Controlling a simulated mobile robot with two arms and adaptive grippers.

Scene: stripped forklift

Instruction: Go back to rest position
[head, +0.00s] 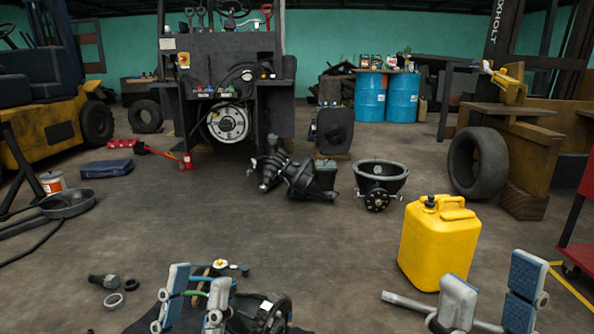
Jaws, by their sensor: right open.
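My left gripper (195,300) is at the bottom edge, left of centre. Its two pale blue-grey finger pads stand apart, with machine parts and thin blue and green hoses showing between and behind them. I cannot tell whether it touches any of these. My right gripper (491,294) is at the bottom right, in front of the yellow jerrycan (439,243). Its fingers are spread wide, with bare floor between them, and it is empty. Most of both arms is out of view.
Dark machine parts (270,316) lie beside my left gripper, with small loose parts (104,281) to its left. A gearbox (312,180) and a round housing (380,182) lie mid-floor. A red cart (578,255) stands at right.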

